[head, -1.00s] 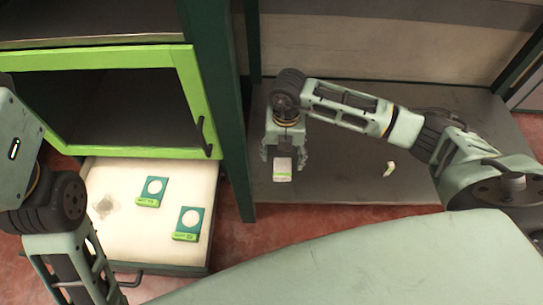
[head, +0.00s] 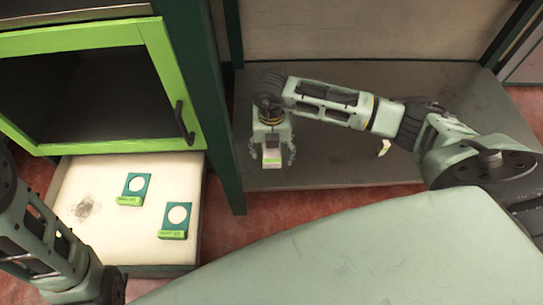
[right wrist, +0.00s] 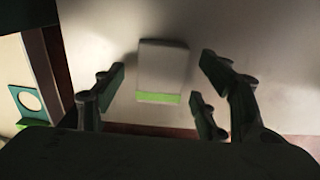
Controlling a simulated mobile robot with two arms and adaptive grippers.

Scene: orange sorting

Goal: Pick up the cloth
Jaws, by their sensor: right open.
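A small white block-like item with a green front edge (right wrist: 162,68) shows in the right wrist view. It may be the cloth; nothing else looks plainly like cloth. In the head view it (head: 271,157) is at the tip of my right gripper (head: 272,162), over the grey low shelf. In the right wrist view my right gripper (right wrist: 161,90) is open, with fingers on both sides of the item and gaps on each side. I cannot tell its exact height over the shelf. My left arm shows at the lower left, but its gripper is out of view.
An open drawer (head: 90,172) holds two green cards with white discs (head: 134,188) (head: 176,218) and a dark smudge. A green-framed cabinet (head: 150,100) stands above it. A dark green post (head: 216,120) is left of the shelf (head: 330,178). A small white-green piece (head: 384,147) lies right.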

